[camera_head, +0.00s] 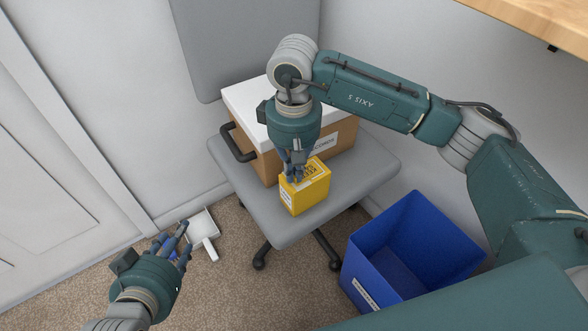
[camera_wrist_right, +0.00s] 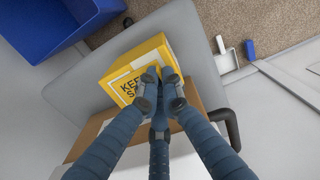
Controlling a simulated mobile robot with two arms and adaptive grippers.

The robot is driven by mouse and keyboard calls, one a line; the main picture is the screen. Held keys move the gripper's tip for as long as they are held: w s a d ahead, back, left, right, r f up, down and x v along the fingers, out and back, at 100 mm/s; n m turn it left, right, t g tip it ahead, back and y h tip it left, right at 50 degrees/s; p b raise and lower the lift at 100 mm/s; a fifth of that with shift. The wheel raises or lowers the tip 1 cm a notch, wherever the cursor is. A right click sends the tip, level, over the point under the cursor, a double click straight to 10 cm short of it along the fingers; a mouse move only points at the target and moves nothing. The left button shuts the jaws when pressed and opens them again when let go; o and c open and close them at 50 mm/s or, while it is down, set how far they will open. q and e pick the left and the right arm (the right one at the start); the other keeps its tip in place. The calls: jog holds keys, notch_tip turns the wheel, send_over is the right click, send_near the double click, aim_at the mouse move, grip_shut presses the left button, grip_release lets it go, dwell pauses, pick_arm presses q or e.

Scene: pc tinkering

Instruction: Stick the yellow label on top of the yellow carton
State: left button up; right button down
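The yellow carton (camera_head: 313,196) stands upright on the grey chair seat, in front of a brown box. My right gripper (camera_head: 293,176) points down at the carton's top, its fingertips close together. In the right wrist view its fingertips (camera_wrist_right: 161,85) cover one edge of the yellow label (camera_wrist_right: 137,88), which has black lettering starting "KEEP". The label appears pinched there and lies over or just above the carton top (camera_wrist_right: 140,55); any small gap is hidden. My left gripper (camera_head: 174,240) is empty, its fingers spread, low at the left, well away from the carton.
The brown box (camera_head: 341,138) with a white lid and black handle stands on the chair seat (camera_head: 375,165) behind the carton. A blue bin (camera_head: 380,245) stands right of the chair. A white dustpan (camera_head: 203,226) lies on the carpet at left. A wooden top (camera_head: 540,20) overhangs at upper right.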

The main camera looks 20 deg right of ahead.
jog(key=shift+f, duration=0.1)
jog(key=c, duration=1.9)
grip_release()
jog(key=shift+o, duration=0.2)
notch_tip(320, 180, up, 12)
